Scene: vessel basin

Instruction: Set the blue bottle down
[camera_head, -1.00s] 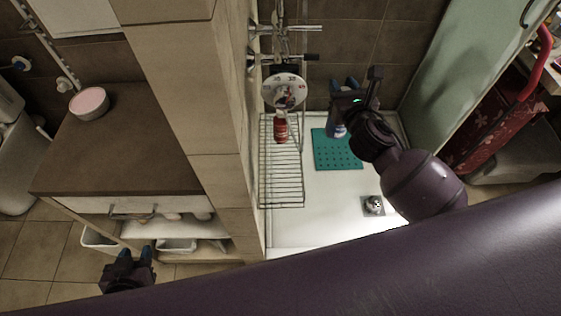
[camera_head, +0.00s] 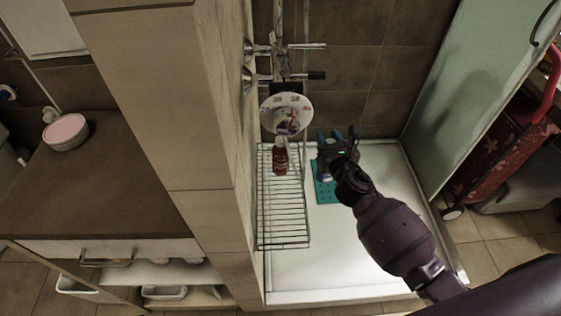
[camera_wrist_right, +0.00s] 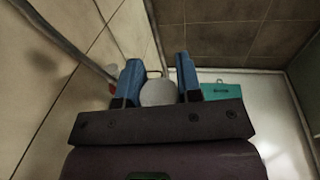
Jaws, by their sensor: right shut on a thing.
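My right gripper (camera_head: 336,138) is over the shower basin, its blue fingers closed around a pale, round-topped thing, which I take to be the blue bottle (camera_wrist_right: 158,93). In the right wrist view this rounded end sits between the two fingers (camera_wrist_right: 160,80). In the head view the gripper and wrist hide most of the bottle, and I cannot tell whether its base touches anything. A teal mat (camera_head: 325,191) lies on the basin floor under and beside the gripper. My left gripper is out of view.
The white basin floor (camera_head: 310,262) is bare toward the front. A tiled wall is behind; a green glass panel (camera_head: 480,90) is right.

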